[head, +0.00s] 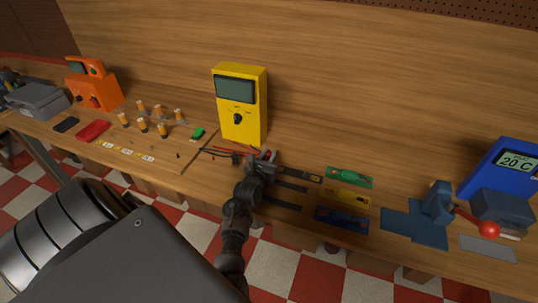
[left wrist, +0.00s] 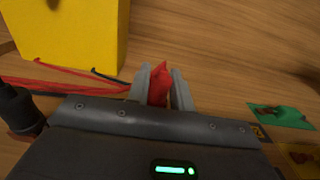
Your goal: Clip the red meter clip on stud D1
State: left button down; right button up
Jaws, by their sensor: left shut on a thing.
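My left gripper (head: 266,158) is shut on the red meter clip (left wrist: 158,84); its grey fingers show on both sides of the clip in the left wrist view (left wrist: 160,88). The clip is close over the wooden bench, to the right of the foot of the yellow meter (head: 241,104). Red and black leads (left wrist: 62,82) lie beside the meter. Several orange-and-white studs (head: 162,130) stand upright to the left of the meter, away from my gripper. I cannot read which one is D1. My right gripper is not in view.
A small green block (head: 198,133) lies between the studs and the meter. A red block (head: 92,131) and an orange device (head: 92,86) are further left. Coloured cards (head: 349,178) and a blue press (head: 437,203) are on the right. A wooden wall stands behind.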

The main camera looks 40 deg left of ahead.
pick_arm(q)
jog(key=shift+f+b, duration=0.3)
jog(key=shift+f, duration=0.25)
jog(key=c, duration=1.2)
grip_release()
jog(key=shift+s+f, duration=0.1)
jog(key=shift+o, duration=0.3)
jog(key=shift+d, duration=0.1)
jog(key=shift+f, duration=0.1)
